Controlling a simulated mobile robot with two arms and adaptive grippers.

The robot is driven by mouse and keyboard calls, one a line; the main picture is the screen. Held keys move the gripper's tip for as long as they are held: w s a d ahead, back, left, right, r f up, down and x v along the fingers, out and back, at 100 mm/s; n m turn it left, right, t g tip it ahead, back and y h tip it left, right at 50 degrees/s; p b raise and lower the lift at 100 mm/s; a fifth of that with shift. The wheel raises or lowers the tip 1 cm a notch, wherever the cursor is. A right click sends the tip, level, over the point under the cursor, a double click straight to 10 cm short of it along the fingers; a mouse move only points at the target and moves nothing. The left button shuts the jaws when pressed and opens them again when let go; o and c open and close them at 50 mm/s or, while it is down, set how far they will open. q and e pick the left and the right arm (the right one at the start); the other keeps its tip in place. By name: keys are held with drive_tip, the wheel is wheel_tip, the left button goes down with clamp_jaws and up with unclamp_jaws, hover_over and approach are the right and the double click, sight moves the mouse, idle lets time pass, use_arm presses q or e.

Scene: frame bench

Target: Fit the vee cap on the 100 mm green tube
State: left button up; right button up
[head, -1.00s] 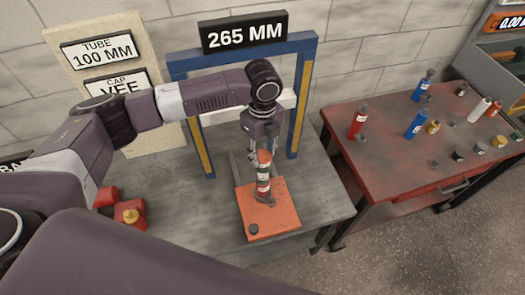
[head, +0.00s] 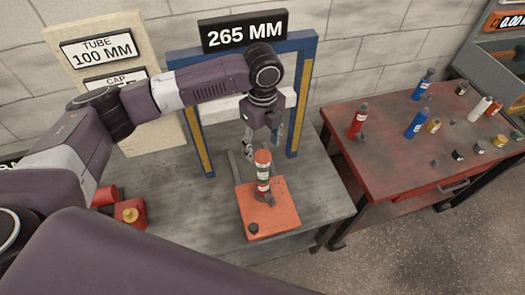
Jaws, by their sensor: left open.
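A banded stack of tube pieces (head: 263,177) stands upright on the orange plate (head: 284,212) on the grey bench. It has an orange-red top, pale labels and dark bands; I cannot tell whether one band is the green tube. My left gripper (head: 262,138) is open and empty just above the stack's top, with its fingers spread apart. A small dark round piece (head: 253,228) sits on the plate's front corner. I cannot make out which piece is the vee cap. My right gripper is not in view.
A blue gauge frame (head: 304,85) with a 265 MM sign (head: 244,31) stands behind the stack. A board (head: 98,48) reads TUBE 100 MM. The red table (head: 385,160) at right holds several bottles and small caps. A red block (head: 130,213) lies at left.

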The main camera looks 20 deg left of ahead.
sight(262, 155)
use_arm(q)
wheel_tip(262, 155, up, 8)
